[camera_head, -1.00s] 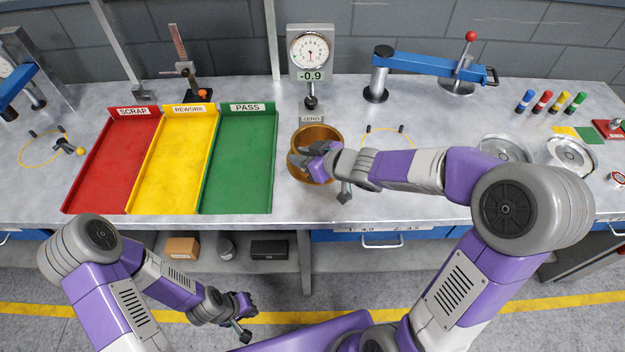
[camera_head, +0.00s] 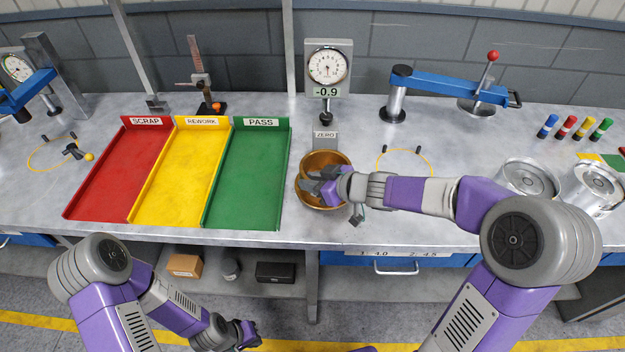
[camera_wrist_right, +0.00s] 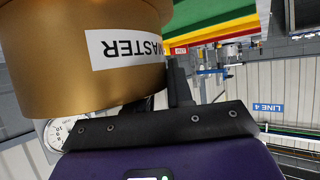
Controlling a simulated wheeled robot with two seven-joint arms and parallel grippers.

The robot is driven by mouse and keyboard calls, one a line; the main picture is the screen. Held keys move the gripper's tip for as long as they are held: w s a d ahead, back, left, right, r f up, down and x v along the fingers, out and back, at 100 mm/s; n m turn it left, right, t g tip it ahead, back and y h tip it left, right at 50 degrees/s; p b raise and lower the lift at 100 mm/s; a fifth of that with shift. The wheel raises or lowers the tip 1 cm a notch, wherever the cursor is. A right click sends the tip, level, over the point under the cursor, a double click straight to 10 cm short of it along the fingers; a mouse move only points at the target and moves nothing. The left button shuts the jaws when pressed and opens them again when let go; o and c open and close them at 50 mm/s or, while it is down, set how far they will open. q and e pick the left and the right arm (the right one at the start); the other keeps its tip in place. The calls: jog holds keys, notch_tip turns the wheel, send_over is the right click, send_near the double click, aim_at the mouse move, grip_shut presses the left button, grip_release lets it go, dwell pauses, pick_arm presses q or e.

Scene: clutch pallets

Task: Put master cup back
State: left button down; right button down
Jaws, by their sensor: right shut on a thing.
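The gold master cup (camera_head: 327,160) is at the bench's middle, in front of the dial gauge stand, in the head view. My right gripper (camera_head: 322,186) is shut on its near side. In the right wrist view the cup (camera_wrist_right: 75,70) fills the upper left, its white MASTER label upside down, with dark gripper parts against it. I cannot tell whether it touches the bench. My left gripper (camera_head: 247,335) hangs low in front of the bench, away from the cup; its fingers are too small to read.
The dial gauge (camera_head: 328,68) reads -0.9 above a ZERO plate (camera_head: 325,141). A green PASS tray (camera_head: 248,180) stands left of the cup. A yellow ring (camera_head: 405,151) lies to the right behind my right forearm. Silver housings (camera_head: 527,177) stand further right.

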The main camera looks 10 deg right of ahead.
aim_at(303, 192)
jog(key=shift+a+f+b, duration=0.1)
jog(key=shift+f+b, duration=1.65)
jog(key=shift+f, duration=0.55)
jog(key=c, duration=1)
grip_release()
jog(key=shift+f, duration=0.1)
jog(key=shift+s, duration=0.1)
jog(key=p+v, duration=0.6)
jog(key=v, duration=0.6)
